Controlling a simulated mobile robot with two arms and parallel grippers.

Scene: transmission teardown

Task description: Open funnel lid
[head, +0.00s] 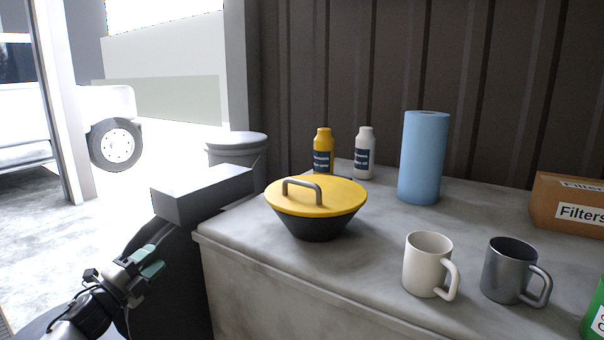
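The funnel (317,229) is a dark, tapering bowl on the workbench near its left edge. Its round yellow lid (336,197) lies on top and covers it. A grey arched handle (302,183) stands on the lid, left of its middle. My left gripper (149,261) is at the lower left, off the bench and well apart from the lid. Its two teal finger pads show with a gap between them, and nothing is seen in them. My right gripper is not in view.
The grey workbench (350,272) also bears a yellow bottle (323,150), a white bottle (364,155), a blue paper roll (423,160), a white mug (426,268), a dark grey mug (506,272) and a Filters box (560,205). The bench is clear in front of the funnel.

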